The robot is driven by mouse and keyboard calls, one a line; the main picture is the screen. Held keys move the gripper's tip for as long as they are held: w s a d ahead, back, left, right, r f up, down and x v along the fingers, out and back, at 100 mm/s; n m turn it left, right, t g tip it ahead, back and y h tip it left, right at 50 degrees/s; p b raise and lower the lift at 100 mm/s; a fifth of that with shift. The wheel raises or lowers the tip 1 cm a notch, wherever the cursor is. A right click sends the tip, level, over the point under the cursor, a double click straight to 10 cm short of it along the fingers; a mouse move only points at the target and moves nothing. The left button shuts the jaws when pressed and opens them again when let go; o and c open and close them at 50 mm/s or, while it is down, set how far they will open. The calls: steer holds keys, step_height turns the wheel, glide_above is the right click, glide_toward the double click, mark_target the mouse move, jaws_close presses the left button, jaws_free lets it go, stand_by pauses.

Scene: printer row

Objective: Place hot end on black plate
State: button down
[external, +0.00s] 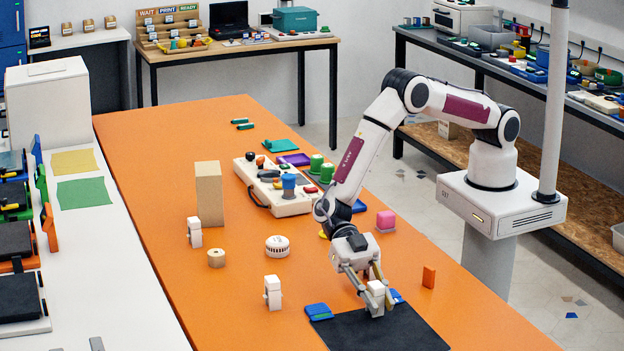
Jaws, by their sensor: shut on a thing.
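The black plate (395,335) lies flat on the orange table at the front, cut off by the bottom edge of the picture. My gripper (372,291) points down over the plate's back part and is shut on a small white block, seemingly the hot end (376,302). The block looks upright, and its lower end is at or just above the plate; I cannot tell whether it touches. The fingers hide part of it. Two similar white pieces, one nearer (272,292) and one farther (194,231), stand on the table to the left.
Blue clips (319,312) sit at the plate's back corners. An orange block (429,277) stands to the right. A round white disc (278,246), a tan roll (216,258), a tall tan box (209,194) and a control box (275,187) stand farther back.

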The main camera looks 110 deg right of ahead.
steer(key=shift+f, duration=0.15)
steer(key=c, duration=1.9)
jaws_free()
steer(key=shift+v, duration=6.05)
